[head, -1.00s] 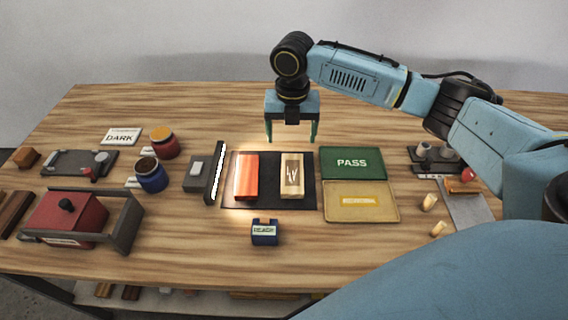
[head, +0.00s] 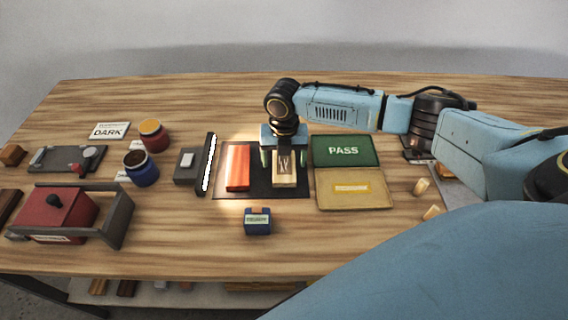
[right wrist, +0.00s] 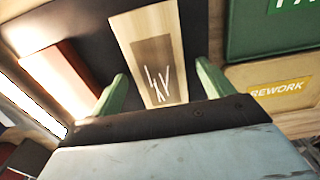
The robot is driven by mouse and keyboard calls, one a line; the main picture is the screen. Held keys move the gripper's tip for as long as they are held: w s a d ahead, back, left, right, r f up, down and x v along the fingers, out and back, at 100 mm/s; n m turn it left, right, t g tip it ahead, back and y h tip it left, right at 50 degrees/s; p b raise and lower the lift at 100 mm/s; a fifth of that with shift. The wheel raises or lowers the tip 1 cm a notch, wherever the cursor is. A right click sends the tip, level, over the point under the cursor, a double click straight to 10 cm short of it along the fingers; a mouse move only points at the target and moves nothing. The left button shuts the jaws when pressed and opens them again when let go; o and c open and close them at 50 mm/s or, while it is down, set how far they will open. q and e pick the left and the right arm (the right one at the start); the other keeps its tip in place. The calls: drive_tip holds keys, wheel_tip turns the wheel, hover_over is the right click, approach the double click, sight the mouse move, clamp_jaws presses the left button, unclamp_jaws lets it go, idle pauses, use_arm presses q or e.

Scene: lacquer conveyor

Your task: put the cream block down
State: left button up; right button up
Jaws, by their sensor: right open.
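The cream block (head: 284,178) lies on the black mat (head: 262,190), with a darker patch and scratch-like white marks on its top. It also shows in the right wrist view (right wrist: 152,50). My right gripper (head: 283,158) is open over the block's far part. In the right wrist view its green fingers (right wrist: 160,88) stand on either side of the block, with gaps between. The left gripper is not in view.
An orange block (head: 237,167) lies left of the cream block on the mat. A lit bar (head: 208,165) stands further left. The green PASS tray (head: 343,151) and tan rework tray (head: 352,188) adjoin on the right. A blue block (head: 257,221) sits in front.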

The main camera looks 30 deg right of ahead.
drive_tip(key=c, duration=1.2)
